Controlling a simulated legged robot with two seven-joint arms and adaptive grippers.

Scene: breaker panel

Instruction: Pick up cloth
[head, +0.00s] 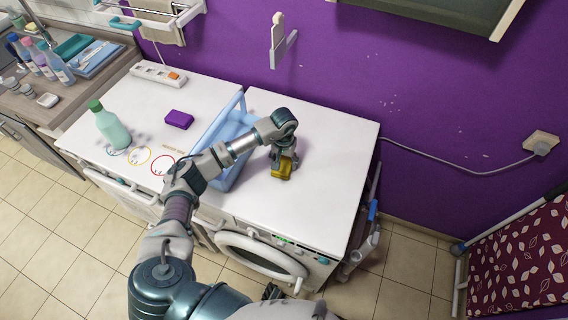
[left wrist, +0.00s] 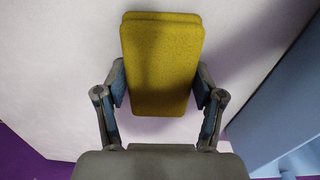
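The cloth (head: 281,171) is a folded yellow piece on the right white machine top. My left gripper (head: 285,158) is right above the cloth, pointing down. In the left wrist view its two fingers (left wrist: 160,84) are spread, one at each side of the cloth. A firm grip on it does not show. Dark parts at the bottom edge of the head view may be my right gripper; its fingers cannot be made out.
A blue basket (head: 229,133) stands just left of my left gripper. Farther left are a purple box (head: 179,119), a green bottle (head: 111,125) and a power strip (head: 158,74). The white top (head: 335,150) right of the cloth is clear. A purple wall rises behind.

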